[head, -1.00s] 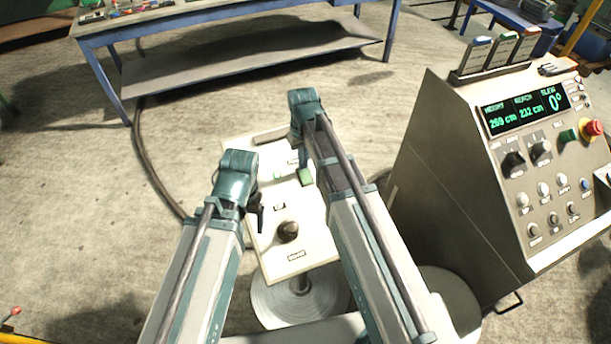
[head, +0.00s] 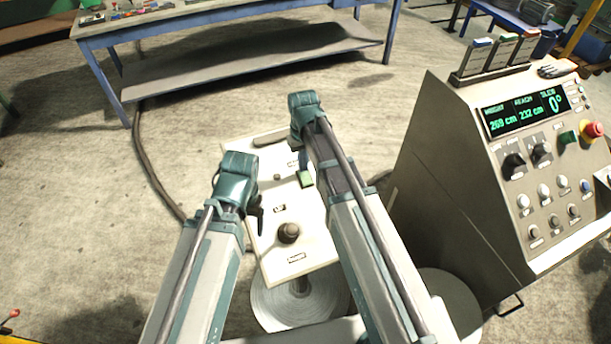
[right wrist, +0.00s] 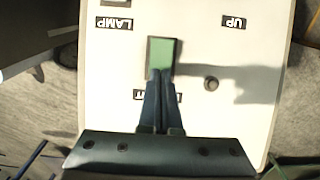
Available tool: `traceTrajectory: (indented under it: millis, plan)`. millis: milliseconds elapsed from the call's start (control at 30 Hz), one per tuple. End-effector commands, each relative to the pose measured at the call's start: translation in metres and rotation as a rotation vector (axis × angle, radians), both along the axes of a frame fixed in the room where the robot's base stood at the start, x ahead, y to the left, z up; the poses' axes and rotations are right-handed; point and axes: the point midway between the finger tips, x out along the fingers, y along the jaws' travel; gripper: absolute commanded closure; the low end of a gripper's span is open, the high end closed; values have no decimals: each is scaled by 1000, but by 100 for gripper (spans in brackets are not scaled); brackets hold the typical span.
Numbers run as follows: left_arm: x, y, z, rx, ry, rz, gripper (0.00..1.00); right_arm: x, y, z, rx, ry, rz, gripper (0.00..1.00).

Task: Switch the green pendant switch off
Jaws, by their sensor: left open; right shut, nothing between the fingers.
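The green pendant switch (head: 306,179) is a small rocker in a dark frame on a pale control panel (head: 312,240). It also shows in the right wrist view (right wrist: 162,52) as a green rectangle. My right gripper (head: 303,163) is shut and empty, pointing down at the switch. In the right wrist view its fingertips (right wrist: 160,74) overlap the switch's near end; whether they touch is hard to tell. A small round lamp (right wrist: 211,84) beside the switch looks dark. My left gripper (head: 259,216) is open at the panel's left edge, its fingers partly hidden.
A dark round knob (head: 288,232) stands on the panel's near part. A large console (head: 430,180) with a green-lit display rises close to the right. A blue-framed workbench (head: 240,60) is at the back. The floor to the left is mostly clear, with a cable across it.

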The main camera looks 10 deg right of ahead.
Motion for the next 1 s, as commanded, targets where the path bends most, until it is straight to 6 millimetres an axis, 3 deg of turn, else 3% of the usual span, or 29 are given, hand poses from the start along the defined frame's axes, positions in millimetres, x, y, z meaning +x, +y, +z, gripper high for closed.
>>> traceTrajectory:
  millis: [700,1000]
  plan:
    - [0,0,59,0,0,-2,24,0,0,59,0,0,0,100]
    - [0,0,63,0,0,-3,24,0,0,63,0,0,0,100]
